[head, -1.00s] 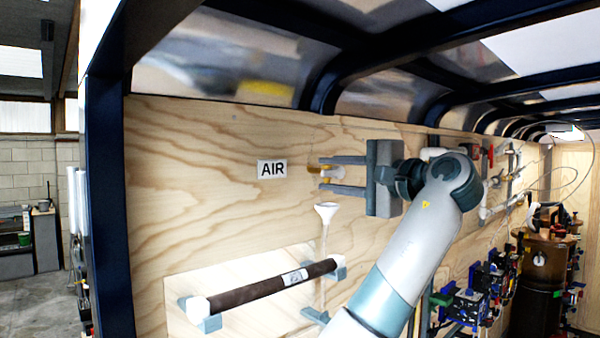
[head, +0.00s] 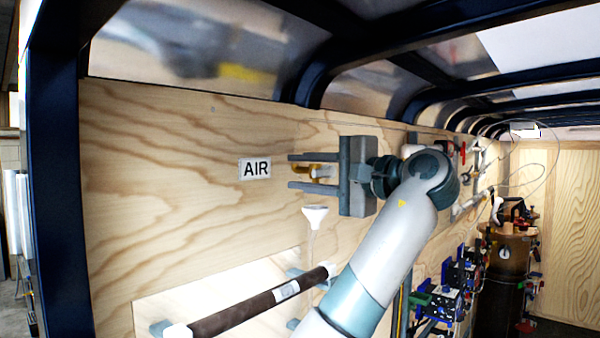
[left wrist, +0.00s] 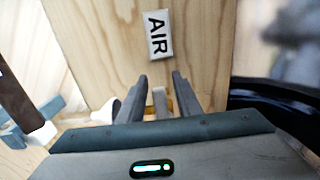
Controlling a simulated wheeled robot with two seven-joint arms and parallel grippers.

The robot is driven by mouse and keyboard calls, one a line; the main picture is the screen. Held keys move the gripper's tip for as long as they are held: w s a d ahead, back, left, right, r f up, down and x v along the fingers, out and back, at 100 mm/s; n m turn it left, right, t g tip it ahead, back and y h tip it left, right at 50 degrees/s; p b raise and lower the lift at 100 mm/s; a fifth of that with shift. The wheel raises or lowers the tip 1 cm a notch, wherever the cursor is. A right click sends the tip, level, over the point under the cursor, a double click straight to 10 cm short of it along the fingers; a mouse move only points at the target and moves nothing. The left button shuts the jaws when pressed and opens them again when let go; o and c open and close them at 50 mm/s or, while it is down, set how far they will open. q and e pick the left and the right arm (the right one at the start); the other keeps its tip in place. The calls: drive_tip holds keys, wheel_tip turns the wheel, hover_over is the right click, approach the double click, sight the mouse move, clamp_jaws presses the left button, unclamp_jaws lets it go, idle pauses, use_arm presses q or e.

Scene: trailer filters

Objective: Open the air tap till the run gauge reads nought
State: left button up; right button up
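The air tap (head: 325,169), brass-coloured with a pale part, is on the plywood wall just right of the AIR sign (head: 254,169). My left gripper (head: 291,171) is open, with one finger above the tap and one below it. In the left wrist view the tap (left wrist: 160,103) shows between the two fingers (left wrist: 160,80), with gaps at its sides; its base is hidden by the gripper body. I cannot make out a gauge marked as the run gauge. My right gripper is not in view.
A white funnel (head: 315,214) hangs just below the gripper. A dark brown filter tube (head: 250,308) lies on blue-grey brackets lower on the wall. Valves and pipework (head: 465,200) line the wall to the right, near a brown drum (head: 500,285) with a small white dial.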

use_arm(q)
clamp_jaws()
drive_tip(key=shift+f+n+b, duration=0.25)
drive_tip(key=shift+n+b, duration=0.45)
drive_tip(key=shift+b, duration=0.05)
drive_tip(key=shift+c, duration=0.5)
unclamp_jaws()
drive_tip(key=shift+o, duration=0.5)
drive_tip(key=shift+w+a, duration=0.1)
